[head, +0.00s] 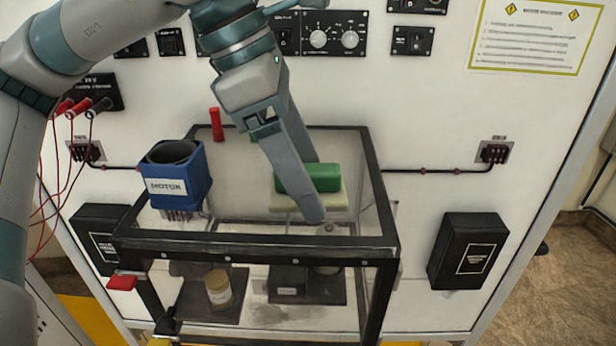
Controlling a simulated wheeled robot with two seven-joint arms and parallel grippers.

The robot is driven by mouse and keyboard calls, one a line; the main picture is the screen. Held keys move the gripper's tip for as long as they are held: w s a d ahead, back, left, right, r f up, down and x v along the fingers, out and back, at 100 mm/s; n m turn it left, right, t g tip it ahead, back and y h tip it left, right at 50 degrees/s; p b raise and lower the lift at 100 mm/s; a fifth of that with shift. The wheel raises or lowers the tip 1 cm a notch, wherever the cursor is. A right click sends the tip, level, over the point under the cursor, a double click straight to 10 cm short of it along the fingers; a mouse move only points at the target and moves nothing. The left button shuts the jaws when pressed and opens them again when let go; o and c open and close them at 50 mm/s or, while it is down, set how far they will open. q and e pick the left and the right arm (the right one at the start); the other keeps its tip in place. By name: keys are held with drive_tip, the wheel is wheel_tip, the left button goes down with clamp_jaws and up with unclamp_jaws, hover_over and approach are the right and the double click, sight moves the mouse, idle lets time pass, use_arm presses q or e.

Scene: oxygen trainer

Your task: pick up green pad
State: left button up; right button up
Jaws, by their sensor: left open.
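The green pad (322,177) lies on a cream block (335,201) on top of the black-framed clear case. My left gripper (311,186) reaches down from the upper left and is open. I cannot tell whether either finger touches the pad. My right gripper is not in view.
The case's black frame (255,243) surrounds the block. A blue motor box (180,187) stands at its left, with a red piece (216,125) behind. A jar (217,286) sits inside below. Black boxes flank the case, the right one (467,251) clear of it.

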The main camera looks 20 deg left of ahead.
sight(324, 170)
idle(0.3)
use_arm(q)
drive_tip(key=c, duration=1.2)
drive_tip(key=shift+o, duration=0.2)
drive_tip(key=shift+r, duration=0.1)
drive_tip(key=shift+r+b, duration=0.45)
drive_tip(key=r+b, duration=0.2)
drive_tip(key=r, duration=0.1)
drive_tip(key=shift+s+d+r, duration=0.1)
drive_tip(key=shift+s+d, duration=0.05)
drive_tip(key=shift+d, duration=0.2)
drive_tip(key=s+d+r+b, duration=0.3)
drive_tip(key=d+r, duration=0.3)
drive_tip(key=d, duration=0.3)
drive_tip(key=shift+s+d+r+b, duration=0.35)
drive_tip(key=shift+s+d+r, duration=0.05)
drive_tip(key=shift+s, duration=0.5)
